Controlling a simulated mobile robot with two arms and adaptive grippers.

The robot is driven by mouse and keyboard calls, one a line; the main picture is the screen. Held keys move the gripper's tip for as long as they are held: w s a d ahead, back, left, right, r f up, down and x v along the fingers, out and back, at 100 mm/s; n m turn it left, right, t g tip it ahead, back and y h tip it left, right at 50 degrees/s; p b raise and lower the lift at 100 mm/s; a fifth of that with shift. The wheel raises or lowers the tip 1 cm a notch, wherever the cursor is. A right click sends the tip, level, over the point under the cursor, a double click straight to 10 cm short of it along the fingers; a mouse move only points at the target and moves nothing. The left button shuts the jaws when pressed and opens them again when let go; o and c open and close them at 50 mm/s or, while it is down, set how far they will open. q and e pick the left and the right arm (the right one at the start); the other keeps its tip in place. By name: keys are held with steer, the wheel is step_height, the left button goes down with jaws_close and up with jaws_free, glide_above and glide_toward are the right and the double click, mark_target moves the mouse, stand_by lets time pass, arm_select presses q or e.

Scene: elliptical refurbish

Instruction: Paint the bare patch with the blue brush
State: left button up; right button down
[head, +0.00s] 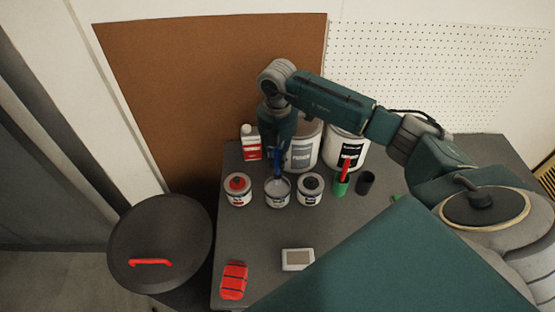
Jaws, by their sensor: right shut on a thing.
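My right gripper (277,146) points down near the back of the grey table, shut on the blue brush (277,163). The brush hangs upright with its lower end at the mouth of an open paint can (278,198) with grey contents. Its tip is not clear, so I cannot tell how deep it reaches. No surface in view is clearly the bare patch. A small white block with a grey-brown top (298,259) lies near the front. My left gripper is not in view.
A can with a red top (238,199) and one with a dark top (310,199) flank the open can. A green cup with a red-handled tool (341,184), a dark cup (365,182) and large cans stand nearby. A red item (233,280) lies front left, beside a black bin (160,238).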

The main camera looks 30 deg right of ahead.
steer(key=shift+r+p, duration=1.5)
steer(key=shift+r, duration=0.85)
steer(key=shift+a+r+n, duration=0.15)
steer(key=shift+a+n, duration=0.3)
steer(key=shift+n, duration=0.45)
steer(key=s+a+r+m+b, duration=0.2)
steer(key=s+a+m, duration=0.4)
steer(key=m, duration=0.5)
steer(key=s+a+r+m+b, duration=0.3)
steer(key=s+a+r+m, duration=0.2)
steer(key=s+m, duration=0.3)
steer(key=a+m, duration=0.1)
steer(key=m, duration=0.2)
steer(key=shift+s+a+m+b, duration=0.25)
steer(key=shift+s+m+b, duration=0.05)
steer(key=shift+s+b, duration=0.1)
